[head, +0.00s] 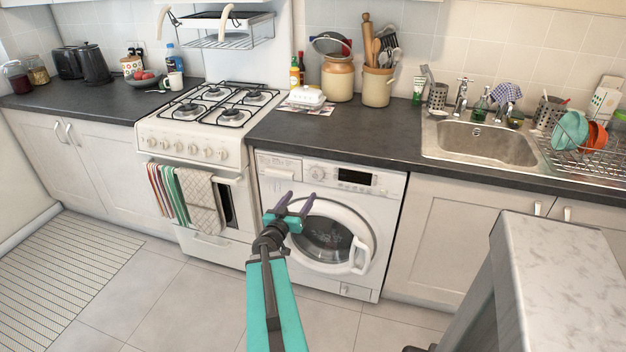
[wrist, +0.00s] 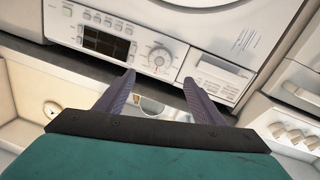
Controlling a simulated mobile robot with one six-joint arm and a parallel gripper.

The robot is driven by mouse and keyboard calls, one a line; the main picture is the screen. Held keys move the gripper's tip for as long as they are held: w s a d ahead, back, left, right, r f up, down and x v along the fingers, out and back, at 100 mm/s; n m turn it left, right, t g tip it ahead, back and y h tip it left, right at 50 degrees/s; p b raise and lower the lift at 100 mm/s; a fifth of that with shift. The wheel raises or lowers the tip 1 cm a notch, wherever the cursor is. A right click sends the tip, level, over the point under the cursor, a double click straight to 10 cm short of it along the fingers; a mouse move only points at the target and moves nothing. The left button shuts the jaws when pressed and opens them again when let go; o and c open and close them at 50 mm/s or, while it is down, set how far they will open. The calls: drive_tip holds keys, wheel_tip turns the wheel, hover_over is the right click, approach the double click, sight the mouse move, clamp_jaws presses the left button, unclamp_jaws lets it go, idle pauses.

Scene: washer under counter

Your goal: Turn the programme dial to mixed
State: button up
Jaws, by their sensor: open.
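The programme dial (wrist: 160,57) is a round pale knob with a ring of small marks on the washing machine's control panel. Its labels and setting are too small to read. In the head view the dial (head: 317,171) shows just above my gripper (head: 298,198), left of the dark display. My gripper (wrist: 159,78) is open, with its two purple fingers apart and nothing between them. In the wrist view, which is turned upside down, the dial lies ahead between the fingertips and no contact shows. The washing machine (head: 382,207) has its round door shut.
The dark counter (head: 375,140) overhangs the machine's top. The cooker (head: 190,145) with hanging towels stands to the left. The sink (head: 485,145) is to the right. A grey marble-topped unit (head: 565,270) stands at the front right. The tiled floor before the machine is mostly clear.

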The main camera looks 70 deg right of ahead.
sight(315, 176)
drive_tip(key=shift+s+d+p, duration=0.2)
drive_tip(key=shift+d+p, duration=0.55)
drive_tip(key=shift+d, duration=5.65)
drive_tip(key=c, duration=1)
drive_tip(key=shift+c, duration=0.2)
